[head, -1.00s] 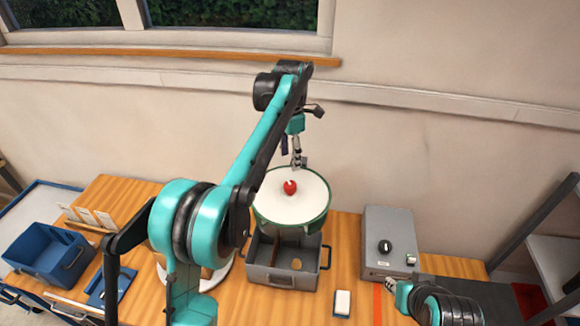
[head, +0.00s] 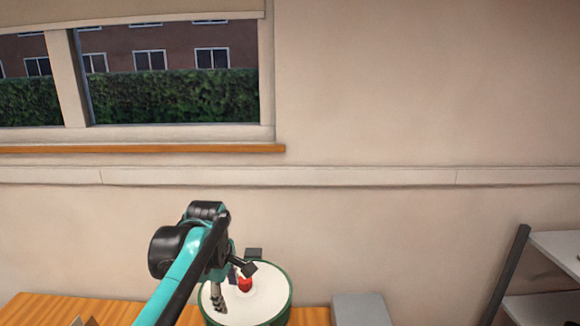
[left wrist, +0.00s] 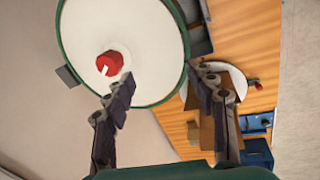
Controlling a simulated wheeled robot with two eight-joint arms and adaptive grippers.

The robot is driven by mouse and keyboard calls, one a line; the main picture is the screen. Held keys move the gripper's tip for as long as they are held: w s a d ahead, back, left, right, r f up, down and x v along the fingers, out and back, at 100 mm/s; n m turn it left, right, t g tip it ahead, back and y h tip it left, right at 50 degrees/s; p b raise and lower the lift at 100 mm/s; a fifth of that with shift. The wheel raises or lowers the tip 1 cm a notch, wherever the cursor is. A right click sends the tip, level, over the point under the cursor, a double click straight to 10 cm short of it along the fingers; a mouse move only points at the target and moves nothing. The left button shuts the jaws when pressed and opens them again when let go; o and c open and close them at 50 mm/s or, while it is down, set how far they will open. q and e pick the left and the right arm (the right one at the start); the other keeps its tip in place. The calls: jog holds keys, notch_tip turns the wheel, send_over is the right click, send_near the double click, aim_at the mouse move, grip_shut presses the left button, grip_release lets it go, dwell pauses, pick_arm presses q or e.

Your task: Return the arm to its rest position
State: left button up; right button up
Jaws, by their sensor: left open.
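My left arm enters the head view from the bottom left, and its gripper (head: 218,294) hangs over the left part of a round white top with a green rim (head: 284,306). A red knob (head: 245,285) stands on the white top, just right of the gripper. In the left wrist view my left gripper (left wrist: 162,76) has its two fingers spread wide with nothing between them. The red knob (left wrist: 112,62) there lies beyond the left finger, apparently not held. My right gripper is not in view.
A grey box (head: 361,309) stands right of the round top. A wooden table (head: 45,309) runs along the bottom edge. Shelves (head: 553,262) stand at the far right. Blue containers (left wrist: 258,150) show in the left wrist view.

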pick_arm(q)
jog(key=s+a+f+m+t+b, duration=0.1)
jog(key=s+f+m+b, duration=0.5)
jog(key=f, duration=0.7)
jog(key=s+a+f+m+t+b, duration=0.1)
jog(key=s+f+m+t+b, duration=0.2)
jog(key=s+f+m+b, duration=0.4)
jog(key=s+f+m, duration=0.3)
jog(key=s+f, duration=0.3)
jog(key=shift+s+a+f+t, duration=0.15)
jog(key=shift+s+f+t, duration=0.1)
jog(key=shift+s+t, duration=0.1)
